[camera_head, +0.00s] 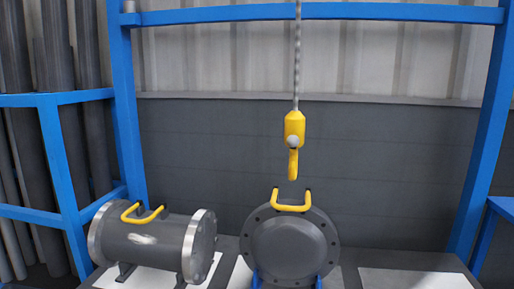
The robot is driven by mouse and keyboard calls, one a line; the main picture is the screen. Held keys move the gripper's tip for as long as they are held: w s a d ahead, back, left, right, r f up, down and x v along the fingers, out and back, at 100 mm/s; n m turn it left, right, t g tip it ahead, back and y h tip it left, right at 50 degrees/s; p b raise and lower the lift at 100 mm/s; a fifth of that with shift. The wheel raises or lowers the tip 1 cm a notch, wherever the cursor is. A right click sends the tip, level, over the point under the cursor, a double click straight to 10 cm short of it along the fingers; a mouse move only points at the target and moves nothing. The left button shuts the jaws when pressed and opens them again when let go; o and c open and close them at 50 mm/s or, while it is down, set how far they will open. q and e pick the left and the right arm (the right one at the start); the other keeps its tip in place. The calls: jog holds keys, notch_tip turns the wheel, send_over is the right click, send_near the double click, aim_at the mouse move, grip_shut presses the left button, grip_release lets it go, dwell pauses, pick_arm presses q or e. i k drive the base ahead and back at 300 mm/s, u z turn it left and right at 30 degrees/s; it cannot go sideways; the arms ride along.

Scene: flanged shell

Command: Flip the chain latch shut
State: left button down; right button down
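A yellow hook block (293,130) hangs on a grey chain (297,55) in the middle of the head view. A pale round knob shows on its front, and the hook part points down. Whether its latch is open or shut is too small to tell. The hook hangs just above the yellow handle (291,208) of a round grey flange cover (290,248), with a gap between them. Neither of my grippers shows in this view.
A flanged grey shell (150,241) with a yellow handle lies on the bench at the left. Blue frame posts (127,110) stand on both sides, with a blue crossbar above. Pale plates (415,279) lie on the bench. Pipes stand in a blue rack far left.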

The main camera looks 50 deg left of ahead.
aim_at(293, 140)
jog(key=u, duration=1.35)
